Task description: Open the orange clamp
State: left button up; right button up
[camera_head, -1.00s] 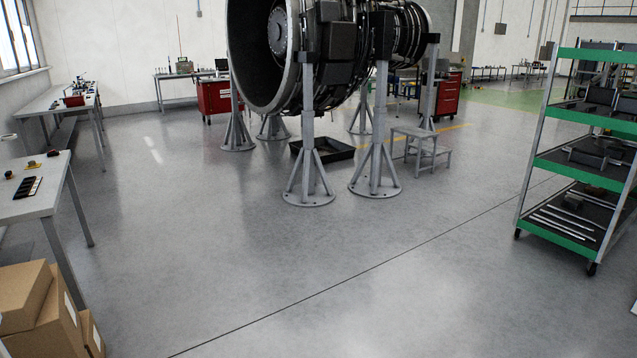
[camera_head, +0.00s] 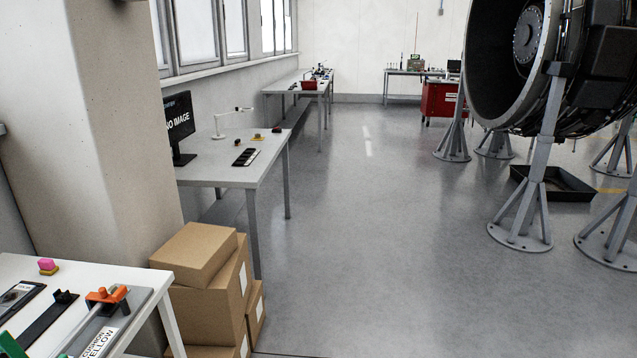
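An orange clamp (camera_head: 107,295) sits on a grey plate on the white table at the lower left. A grey rod or tube runs from it towards the front of the plate. A label reading "CUSHION YELLOW" lies beside it. The clamp is small in view, and I cannot tell whether it is open or shut. Neither of my grippers is in view.
The white table (camera_head: 146,271) is cut off by the left and bottom edges. Cardboard boxes (camera_head: 206,309) stand beside it. A second workbench (camera_head: 222,172) with a monitor stands behind. The turbofan stands on the right. The floor (camera_head: 365,260) between is clear.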

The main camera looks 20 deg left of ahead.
aim_at(102, 296)
jog(key=i+u, duration=0.2)
jog(key=u, duration=0.2)
jog(key=i+l+u, duration=0.1)
jog(key=u, duration=0.3)
jog(key=i+l+u, duration=0.15)
jog(key=u, duration=0.25)
jog(key=i+l+u, duration=0.2)
jog(key=u, duration=0.2)
jog(key=i+l+u, duration=0.25)
jog(key=u, duration=0.25)
jog(key=i+l+u, duration=0.15)
jog(key=l+u, duration=0.3)
jog(key=i+l+u, duration=0.1)
jog(key=l+u, duration=0.75)
jog(key=l, duration=0.5)
jog(key=i, duration=0.05)
